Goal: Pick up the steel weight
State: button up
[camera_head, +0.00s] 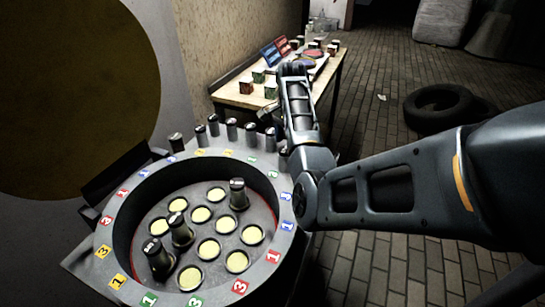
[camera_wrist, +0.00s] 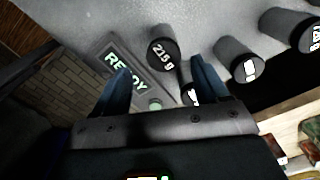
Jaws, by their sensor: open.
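Several dark cylindrical steel weights stand in a row on the back edge of a round grey device, one of them a weight (camera_head: 232,130) near the row's middle. More weights stand in the device's dish, such as the one at its right (camera_head: 238,193). In the wrist view my gripper (camera_wrist: 160,78) is open and empty. A weight marked 215 g (camera_wrist: 163,54) lies ahead, between the lines of the fingers and apart from them. Another weight (camera_wrist: 238,60) is right of the right finger. A smaller dark end beside that finger is partly hidden. My fingertips are not clear in the head view.
The grey device's ring (camera_head: 118,235) has coloured number tiles, and its dish has several pale round spots. A READY sign (camera_wrist: 126,68) is by the left finger. A wooden table (camera_head: 240,100) with small boxes stands behind. A tyre (camera_head: 437,108) lies on open floor.

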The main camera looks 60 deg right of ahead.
aim_at(284, 158)
jog(key=shift+w+f, duration=0.2)
jog(key=shift+w, duration=0.1)
jog(key=shift+w+a+f+p, duration=0.1)
jog(key=shift+f+p, duration=0.1)
jog(key=shift+f, duration=1.05)
jog(key=shift+s+a+f+p, duration=0.1)
jog(key=shift+f+p, duration=0.05)
jog(key=shift+f, duration=1.05)
jog(key=shift+w+a+f+p, duration=0.1)
jog(key=shift+f+p, duration=0.1)
jog(key=shift+f, duration=1.05)
jog(key=c, duration=1.3)
jog(key=shift+r, duration=0.1)
